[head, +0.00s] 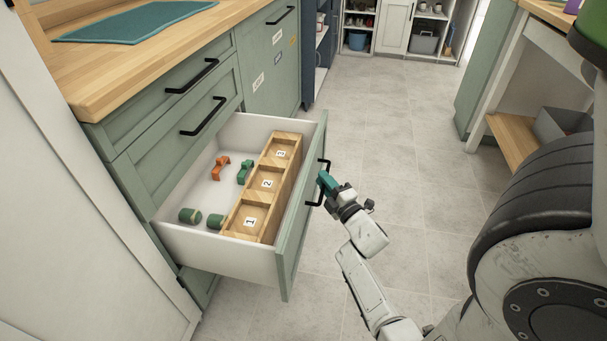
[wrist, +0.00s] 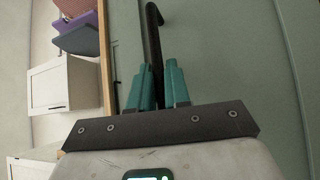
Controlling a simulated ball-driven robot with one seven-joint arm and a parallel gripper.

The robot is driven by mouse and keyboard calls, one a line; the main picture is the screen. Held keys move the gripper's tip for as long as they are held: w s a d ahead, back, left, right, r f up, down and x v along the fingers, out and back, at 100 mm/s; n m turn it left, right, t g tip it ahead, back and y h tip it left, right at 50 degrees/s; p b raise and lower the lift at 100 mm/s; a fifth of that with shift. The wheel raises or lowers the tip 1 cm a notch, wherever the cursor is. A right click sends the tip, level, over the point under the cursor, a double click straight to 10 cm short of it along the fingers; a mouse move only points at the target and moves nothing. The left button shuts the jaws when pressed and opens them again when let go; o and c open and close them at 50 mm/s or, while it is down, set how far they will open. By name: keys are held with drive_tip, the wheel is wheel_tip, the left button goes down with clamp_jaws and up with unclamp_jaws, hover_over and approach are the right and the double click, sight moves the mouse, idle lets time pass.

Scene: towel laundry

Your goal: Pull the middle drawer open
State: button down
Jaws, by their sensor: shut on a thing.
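A pale green drawer (head: 290,245) stands pulled far out of the cabinet, below two shut drawer fronts. Its white inside shows. Its black bar handle (head: 318,196) is on the outer face. My gripper (head: 326,183), with teal fingers, is shut on this handle from the right side. In the wrist view, the black handle (wrist: 152,40) runs between the teal fingertips of my gripper (wrist: 157,80). The fingers hide part of the bar.
The drawer holds a wooden tray (head: 243,237) with numbered compartments, an orange piece (head: 220,167), a green piece (head: 245,171) and two green cylinders (head: 190,215). A teal mat (head: 135,22) lies on the wooden counter. Tiled floor (head: 405,150) is clear right of the drawer.

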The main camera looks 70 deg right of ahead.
drive_tip(key=shift+s+d+f, duration=0.1)
drive_tip(key=shift+s+d, duration=0.05)
drive_tip(key=shift+s, duration=2.4)
drive_tip(key=c, duration=1.2)
unclamp_jaws()
drive_tip(key=p+v, duration=0.1)
drive_tip(key=v, duration=0.9)
drive_tip(key=shift+s+a+p, duration=0.25)
drive_tip(key=shift+p, duration=0.05)
